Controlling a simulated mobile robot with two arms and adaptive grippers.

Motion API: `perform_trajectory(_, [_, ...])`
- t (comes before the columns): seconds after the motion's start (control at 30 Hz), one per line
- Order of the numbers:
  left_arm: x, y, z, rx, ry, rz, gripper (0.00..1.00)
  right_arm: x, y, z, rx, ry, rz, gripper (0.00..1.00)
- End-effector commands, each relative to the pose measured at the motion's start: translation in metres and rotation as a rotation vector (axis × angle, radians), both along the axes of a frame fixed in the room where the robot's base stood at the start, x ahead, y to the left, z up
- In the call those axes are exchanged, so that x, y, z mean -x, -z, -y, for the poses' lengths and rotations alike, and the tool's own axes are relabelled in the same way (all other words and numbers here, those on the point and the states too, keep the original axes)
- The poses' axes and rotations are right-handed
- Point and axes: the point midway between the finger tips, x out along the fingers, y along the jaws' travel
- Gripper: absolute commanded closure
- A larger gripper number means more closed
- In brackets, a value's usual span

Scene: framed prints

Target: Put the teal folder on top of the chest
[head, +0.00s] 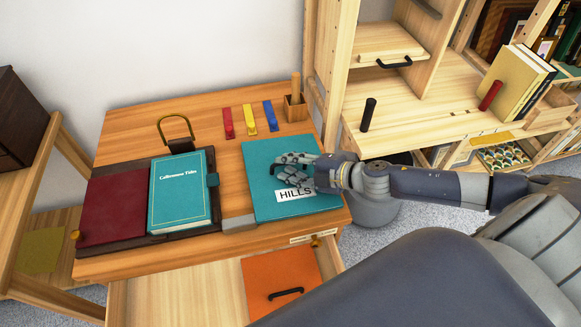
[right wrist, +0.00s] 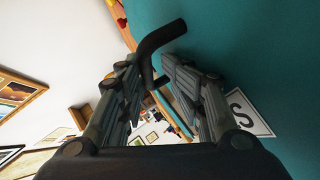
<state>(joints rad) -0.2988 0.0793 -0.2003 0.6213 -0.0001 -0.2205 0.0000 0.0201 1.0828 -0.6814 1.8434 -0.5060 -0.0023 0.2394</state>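The teal folder (head: 256,205) with a white "HILLS" label (head: 295,194) lies at the right of the wooden desk top. My right gripper (head: 279,166) is over the folder, with its fingers spread. In the right wrist view, its fingers (right wrist: 152,62) are apart on either side of a black curved handle (right wrist: 163,38), close to the teal surface (right wrist: 245,50). I cannot tell whether they touch the handle. A dark brown chest (head: 22,118) stands at the far left, partly out of view. My left gripper is not in view.
A teal book (head: 180,195) lies on a dark red and brown folder (head: 112,212). Red, yellow (head: 249,119) and blue tags and a wooden cup (head: 295,108) are behind. An open drawer (head: 175,300) holds an orange folder (head: 275,277). Shelves (head: 430,105) stand at right.

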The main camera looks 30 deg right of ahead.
Motion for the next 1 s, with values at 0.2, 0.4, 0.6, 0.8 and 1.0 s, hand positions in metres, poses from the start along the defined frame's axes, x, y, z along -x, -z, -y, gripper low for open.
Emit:
perform_trajectory(0.2, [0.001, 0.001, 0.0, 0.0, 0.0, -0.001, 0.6, 0.004, 0.008, 0.003, 0.008, 0.004, -0.014, 0.71])
perform_trajectory(0.4, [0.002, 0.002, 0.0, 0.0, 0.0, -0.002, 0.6, 0.008, 0.007, 0.006, 0.008, 0.005, -0.015, 0.71])
perform_trajectory(0.6, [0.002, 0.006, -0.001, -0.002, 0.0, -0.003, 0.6, 0.02, -0.001, 0.014, 0.005, 0.004, -0.013, 0.71])
perform_trajectory(0.8, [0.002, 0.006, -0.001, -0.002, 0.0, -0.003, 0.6, 0.032, -0.011, 0.022, 0.002, 0.003, -0.009, 0.71])
perform_trajectory(1.0, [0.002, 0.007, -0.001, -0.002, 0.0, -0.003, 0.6, 0.044, -0.019, 0.03, 0.003, 0.001, -0.006, 0.71])
